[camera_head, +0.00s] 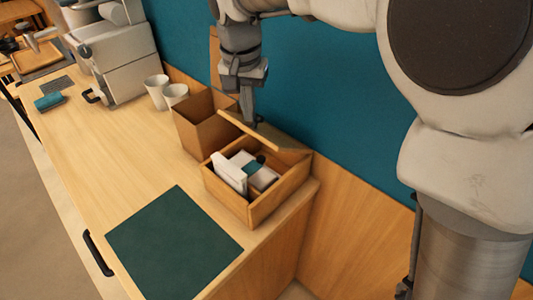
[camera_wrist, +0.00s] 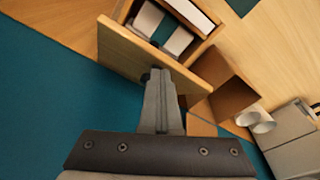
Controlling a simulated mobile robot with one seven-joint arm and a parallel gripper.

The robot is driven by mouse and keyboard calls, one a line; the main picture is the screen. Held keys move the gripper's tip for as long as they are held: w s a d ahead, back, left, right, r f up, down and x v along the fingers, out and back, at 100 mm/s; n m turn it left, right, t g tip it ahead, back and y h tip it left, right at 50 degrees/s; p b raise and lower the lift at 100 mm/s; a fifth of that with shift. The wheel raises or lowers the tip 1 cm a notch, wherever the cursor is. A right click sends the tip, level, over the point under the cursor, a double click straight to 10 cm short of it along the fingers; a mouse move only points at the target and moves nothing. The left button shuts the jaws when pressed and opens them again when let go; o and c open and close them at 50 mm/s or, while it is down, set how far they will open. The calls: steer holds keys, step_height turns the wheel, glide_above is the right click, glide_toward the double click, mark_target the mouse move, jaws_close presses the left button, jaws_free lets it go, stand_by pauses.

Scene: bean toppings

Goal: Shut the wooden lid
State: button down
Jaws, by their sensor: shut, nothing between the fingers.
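The wooden lid (camera_head: 249,131) stands raised and tilted at the back of an open wooden box (camera_head: 257,212). In the wrist view the lid (camera_wrist: 125,50) shows its broad face, with the box beyond it. My gripper (camera_head: 250,118) points down on the wall side of the lid. Its fingers are shut and empty. In the wrist view the fingertips (camera_wrist: 153,77) overlap the lid's face; I cannot tell whether they touch it. White packets (camera_head: 229,172) and a teal-and-white item lie in the box.
A taller open brown box (camera_head: 195,132) stands just left of the lidded box. White cups (camera_head: 156,92) and a grey machine (camera_head: 115,60) stand farther left. A dark green mat (camera_head: 175,243) lies in front. The teal wall (camera_head: 300,95) is close behind my gripper.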

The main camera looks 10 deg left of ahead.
step_height(320, 180, up, 10)
steer(key=p, duration=0.8)
steer(key=shift+a, duration=0.1)
